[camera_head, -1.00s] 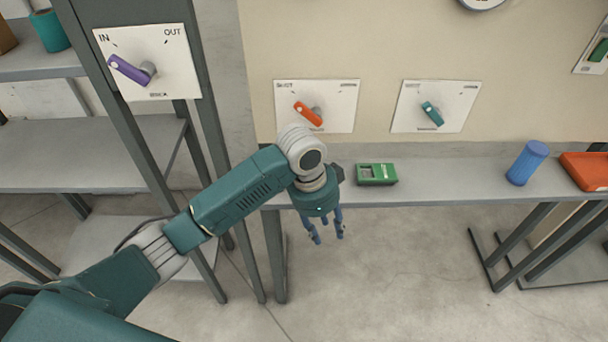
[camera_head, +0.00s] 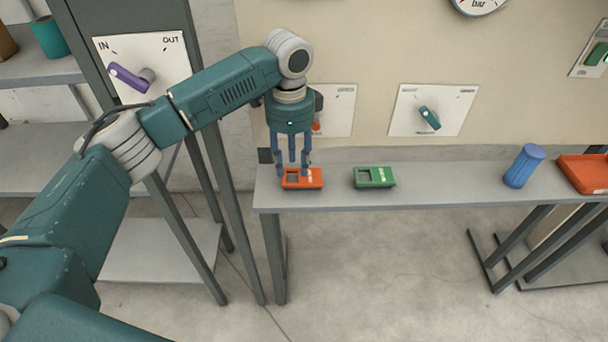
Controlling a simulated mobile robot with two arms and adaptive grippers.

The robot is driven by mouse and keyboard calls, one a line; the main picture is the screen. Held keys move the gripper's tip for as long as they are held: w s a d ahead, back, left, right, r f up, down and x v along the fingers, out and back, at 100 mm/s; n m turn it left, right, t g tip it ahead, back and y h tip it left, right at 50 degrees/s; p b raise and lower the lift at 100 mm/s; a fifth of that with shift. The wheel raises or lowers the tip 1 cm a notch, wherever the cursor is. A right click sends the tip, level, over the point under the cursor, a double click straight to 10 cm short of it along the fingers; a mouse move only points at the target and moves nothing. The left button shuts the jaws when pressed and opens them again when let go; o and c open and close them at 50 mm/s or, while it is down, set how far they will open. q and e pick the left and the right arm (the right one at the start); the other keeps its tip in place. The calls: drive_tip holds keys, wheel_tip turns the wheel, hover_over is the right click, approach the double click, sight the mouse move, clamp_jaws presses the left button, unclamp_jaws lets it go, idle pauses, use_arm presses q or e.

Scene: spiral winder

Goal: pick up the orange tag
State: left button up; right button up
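The orange tag (camera_head: 312,180) lies at the left end of the narrow grey shelf. It is a small flat block with a dark window. My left gripper (camera_head: 294,170) points straight down over it, with blue fingers spread apart and their tips close to the tag's far side and left part. I cannot tell whether the fingers touch it. My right gripper is not in view.
A green tag (camera_head: 375,177) lies on the grey shelf (camera_head: 440,188) just right of the orange one. Farther right are a blue cylinder (camera_head: 524,165) and an orange tray (camera_head: 583,173). Wall panels with a teal lever (camera_head: 429,117) and a purple lever (camera_head: 130,76) stand behind.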

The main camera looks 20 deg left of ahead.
sight(293, 185)
use_arm(q)
drive_tip(key=shift+f+p, duration=0.3)
drive_tip(key=shift+f, duration=0.25)
drive_tip(key=f+p, duration=0.1)
drive_tip(key=f, duration=0.1)
drive_tip(key=f+p, duration=0.1)
drive_tip(key=f, duration=0.1)
drive_tip(key=shift+s+d+f, duration=0.1)
drive_tip(key=shift+s+f, duration=0.1)
drive_tip(key=shift+f, duration=0.2)
clamp_jaws()
